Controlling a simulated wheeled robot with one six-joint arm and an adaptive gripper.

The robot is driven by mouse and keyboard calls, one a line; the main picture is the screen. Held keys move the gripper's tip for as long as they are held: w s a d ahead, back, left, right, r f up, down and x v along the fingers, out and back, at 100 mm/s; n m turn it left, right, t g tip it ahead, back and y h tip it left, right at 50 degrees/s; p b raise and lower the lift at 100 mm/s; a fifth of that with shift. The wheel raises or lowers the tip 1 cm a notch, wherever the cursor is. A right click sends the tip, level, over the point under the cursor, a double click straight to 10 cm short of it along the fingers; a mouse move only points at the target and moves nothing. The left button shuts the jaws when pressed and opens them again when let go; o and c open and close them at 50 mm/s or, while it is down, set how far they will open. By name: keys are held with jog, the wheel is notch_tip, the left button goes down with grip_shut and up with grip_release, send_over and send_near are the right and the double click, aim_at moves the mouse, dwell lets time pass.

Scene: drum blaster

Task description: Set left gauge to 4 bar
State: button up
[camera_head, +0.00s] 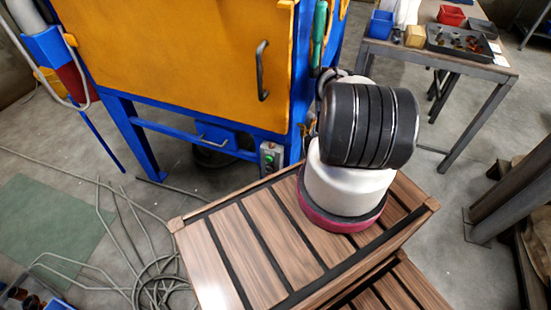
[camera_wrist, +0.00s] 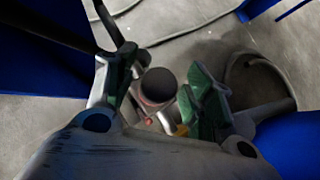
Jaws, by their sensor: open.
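In the wrist view my gripper (camera_wrist: 163,70) is open, with a green-padded finger on each side. A dark round knob (camera_wrist: 158,84) with a dull reddish rim shows between the fingers. There are gaps on both sides of it, and I cannot tell how deep it sits between the pads. Small red and yellow parts show just below the knob. No gauge face or needle can be made out in either view. In the head view my arm hides my gripper.
A blue blasting cabinet (camera_head: 150,120) with an orange door (camera_head: 190,55) stands just ahead. A grey switch box (camera_head: 271,158) with a green button is on its front. Hoses (camera_head: 150,275) lie on the floor at left. A workbench (camera_head: 430,60) with bins stands at back right.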

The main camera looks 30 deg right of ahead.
jog(key=shift+c, duration=0.2)
jog(key=c, duration=1)
jog(key=shift+o, duration=0.2)
jog(key=shift+m+t, duration=0.6)
jog(key=shift+m, duration=0.1)
jog(key=o, duration=1)
jog(key=v, duration=1.2)
jog(key=shift+r, duration=0.15)
